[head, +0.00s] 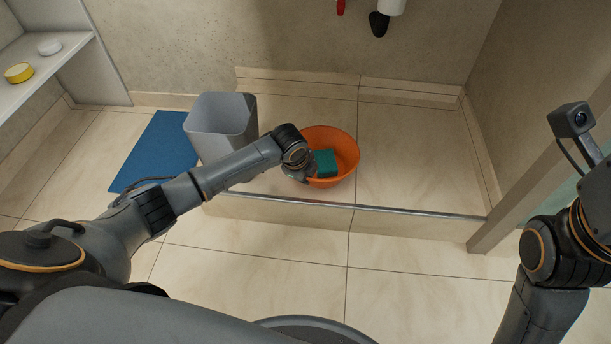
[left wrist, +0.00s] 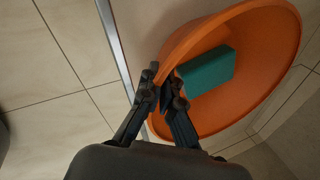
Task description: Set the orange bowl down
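The orange bowl (head: 346,150) is in the head view over the front part of the raised shower floor, just behind its metal edge strip. A teal block (head: 325,163) lies inside it; the block also shows in the left wrist view (left wrist: 207,72). My left gripper (head: 299,172) is at the bowl's left rim. In the left wrist view its fingers (left wrist: 163,88) pinch the wall of the bowl (left wrist: 262,45), one inside and one outside. I cannot tell whether the bowl's base touches the floor. My right gripper is outside the frames; only its arm shows.
A grey bin (head: 222,122) stands close to the left of the bowl, near my left forearm. A blue mat (head: 158,152) lies left of it. The shower floor (head: 420,150) is clear to the right of the bowl. A shelf (head: 45,62) holds a yellow tin and a white round item.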

